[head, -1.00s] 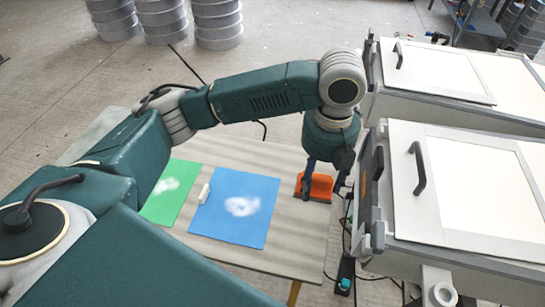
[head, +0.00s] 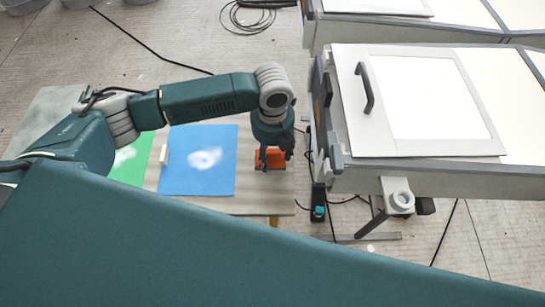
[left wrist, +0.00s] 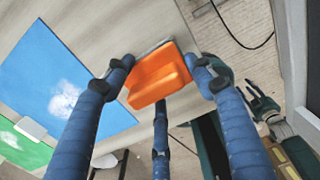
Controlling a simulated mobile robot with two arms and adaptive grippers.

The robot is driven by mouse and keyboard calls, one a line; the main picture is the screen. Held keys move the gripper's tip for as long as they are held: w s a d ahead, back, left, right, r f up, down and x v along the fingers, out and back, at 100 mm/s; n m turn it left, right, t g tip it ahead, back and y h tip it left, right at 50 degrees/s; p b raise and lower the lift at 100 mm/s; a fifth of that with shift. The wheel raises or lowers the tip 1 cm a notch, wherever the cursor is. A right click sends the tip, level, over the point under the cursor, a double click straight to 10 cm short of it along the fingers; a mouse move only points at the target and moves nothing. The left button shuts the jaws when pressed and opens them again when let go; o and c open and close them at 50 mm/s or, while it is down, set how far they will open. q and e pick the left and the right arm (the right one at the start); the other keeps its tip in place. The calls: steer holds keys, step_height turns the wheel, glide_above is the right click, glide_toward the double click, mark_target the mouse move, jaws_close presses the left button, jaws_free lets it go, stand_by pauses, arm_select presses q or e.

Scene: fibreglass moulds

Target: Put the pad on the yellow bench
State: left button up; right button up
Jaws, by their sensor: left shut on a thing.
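The orange pad (head: 276,158), a block with a thin grey edge, is at the right end of the pale worktop (head: 264,202). My left gripper (head: 274,162) points down over it and is shut on it. In the left wrist view the pad (left wrist: 158,75) sits between the blue fingers of my left gripper (left wrist: 165,75), close to the worktop; I cannot tell whether it still touches it. A yellow leg (head: 274,221) shows under the worktop; no bench with a yellow top is visible.
A blue sheet (head: 190,175) and a green sheet (head: 124,172), each with a white smear, lie left of the pad, with a small white block (head: 164,156) between. White-topped units (head: 343,105) stand at right. Black cables (head: 152,57) cross the floor.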

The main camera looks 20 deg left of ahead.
mark_target(272, 159)
arm_select(q)
steer(key=shift+f, duration=1.55)
steer(key=o, duration=1.1)
steer(key=shift+f, duration=0.15)
steer(key=shift+o, duration=0.2)
step_height(272, 159, up, 12)
steer(key=shift+r+b, duration=0.2)
steer(key=shift+b, duration=0.25)
